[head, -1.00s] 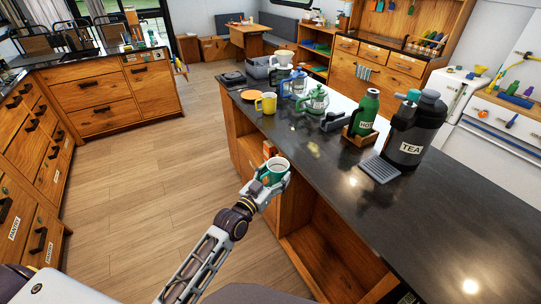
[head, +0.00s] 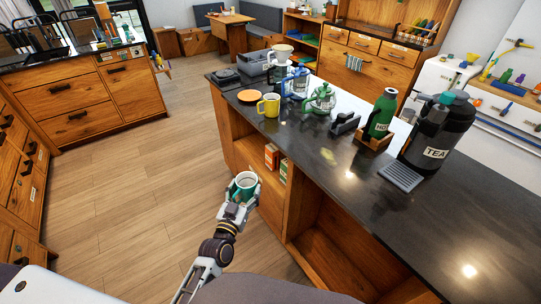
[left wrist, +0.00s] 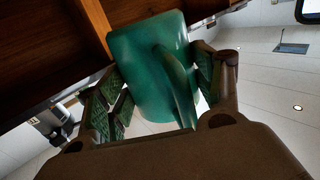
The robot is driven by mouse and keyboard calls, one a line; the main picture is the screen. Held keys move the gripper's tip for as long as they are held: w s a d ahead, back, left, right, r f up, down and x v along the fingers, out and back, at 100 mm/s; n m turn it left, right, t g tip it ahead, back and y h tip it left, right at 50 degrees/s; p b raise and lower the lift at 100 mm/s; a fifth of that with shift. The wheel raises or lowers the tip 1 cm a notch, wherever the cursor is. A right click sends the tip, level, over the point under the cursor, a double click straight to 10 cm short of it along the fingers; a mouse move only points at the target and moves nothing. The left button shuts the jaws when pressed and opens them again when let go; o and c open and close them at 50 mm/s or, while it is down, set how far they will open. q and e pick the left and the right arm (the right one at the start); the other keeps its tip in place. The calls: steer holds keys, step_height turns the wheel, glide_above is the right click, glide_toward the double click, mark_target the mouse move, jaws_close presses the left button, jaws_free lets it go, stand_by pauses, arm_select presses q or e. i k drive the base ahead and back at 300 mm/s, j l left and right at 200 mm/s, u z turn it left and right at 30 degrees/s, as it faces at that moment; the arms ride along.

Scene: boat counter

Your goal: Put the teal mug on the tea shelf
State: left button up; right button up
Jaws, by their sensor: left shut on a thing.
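The teal mug (head: 244,187) is held upright in my left gripper (head: 238,203), in front of the island's open side and lower than its dark top. In the left wrist view the mug (left wrist: 152,75) fills the middle, its handle facing the camera, between the two green-padded fingers of the left gripper (left wrist: 155,95). The island's open wooden shelves (head: 330,250) lie to the right of the mug; one compartment holds an orange box (head: 271,157) and a green-and-white box (head: 284,170). I cannot tell which shelf is the tea shelf. My right gripper is not in view.
On the island top (head: 340,170) stand a yellow mug (head: 269,105), a green-framed glass pot (head: 320,99), a green bottle (head: 382,113) and a large dispenser marked TEA (head: 437,133). The wooden floor (head: 130,200) left of the island is clear.

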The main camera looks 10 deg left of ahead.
mark_target(255, 148)
steer(key=i+j, duration=0.15)
steer(key=j, duration=0.2)
steer(key=i+j, duration=0.15)
steer(key=j, duration=0.15)
steer(key=i+j+z, duration=0.1)
steer(key=j, duration=0.25)
steer(key=i+j, duration=0.15)
steer(key=j, duration=0.2)
